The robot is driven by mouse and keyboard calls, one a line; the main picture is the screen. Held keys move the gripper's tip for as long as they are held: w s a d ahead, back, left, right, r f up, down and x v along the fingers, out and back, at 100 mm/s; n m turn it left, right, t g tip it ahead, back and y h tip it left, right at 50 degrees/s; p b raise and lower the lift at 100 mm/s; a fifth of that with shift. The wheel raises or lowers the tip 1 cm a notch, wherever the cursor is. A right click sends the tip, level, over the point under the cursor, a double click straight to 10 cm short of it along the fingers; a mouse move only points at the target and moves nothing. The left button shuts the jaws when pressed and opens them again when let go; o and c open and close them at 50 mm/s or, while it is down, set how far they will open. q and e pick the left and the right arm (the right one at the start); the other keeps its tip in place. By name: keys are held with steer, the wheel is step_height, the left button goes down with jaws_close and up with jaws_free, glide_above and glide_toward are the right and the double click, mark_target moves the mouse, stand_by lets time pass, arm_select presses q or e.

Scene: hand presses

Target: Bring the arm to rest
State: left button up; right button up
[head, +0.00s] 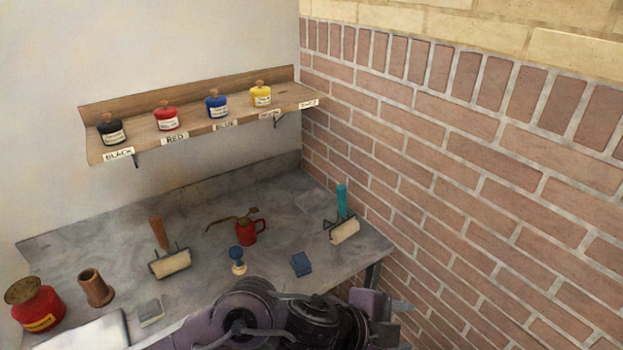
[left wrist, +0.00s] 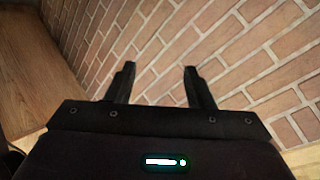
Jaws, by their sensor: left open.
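My left arm reaches across the bottom of the head view, with its left gripper (head: 397,306) at the right end, by the table's front right corner and near the brick wall. In the left wrist view the left gripper (left wrist: 157,80) is open, its two dark fingers apart with nothing between them. Beyond the fingers is only brick wall (left wrist: 215,40). My right gripper is not in view.
The grey table (head: 200,232) holds two rollers (head: 171,263) (head: 344,231), a red oil can (head: 250,232), a blue-handled stamp (head: 237,258), a blue block (head: 301,264) and a red container (head: 38,305). Above, a wooden shelf (head: 190,131) carries several ink pots. Brick wall (head: 480,190) bounds the right.

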arm_select(q)
steer(key=w+a+n+t+y, duration=0.2)
steer(key=a+n, duration=0.5)
steer(key=w+a+n+t+y, duration=0.3)
steer(key=a+n, duration=0.3)
steer(key=a, duration=0.1)
steer(key=s+a+f+n+g+y, duration=0.35)
steer(key=s+a+f, duration=0.25)
steer(key=a, duration=0.4)
steer(key=s+a+f+n+g+y, duration=0.2)
steer(key=s+a+f+n, duration=0.35)
steer(key=a, duration=0.35)
steer(key=s+f+g+b, duration=0.1)
steer(key=s+f+g, duration=0.15)
steer(key=f, duration=2.95)
steer(key=s+a+f, duration=0.2)
steer(key=s+f, duration=0.7)
steer(key=s, duration=0.1)
steer(key=s+a+f+m+b, duration=0.1)
steer(key=s+a+f, duration=0.1)
steer(key=s+f, duration=0.7)
steer(key=shift+s, duration=0.4)
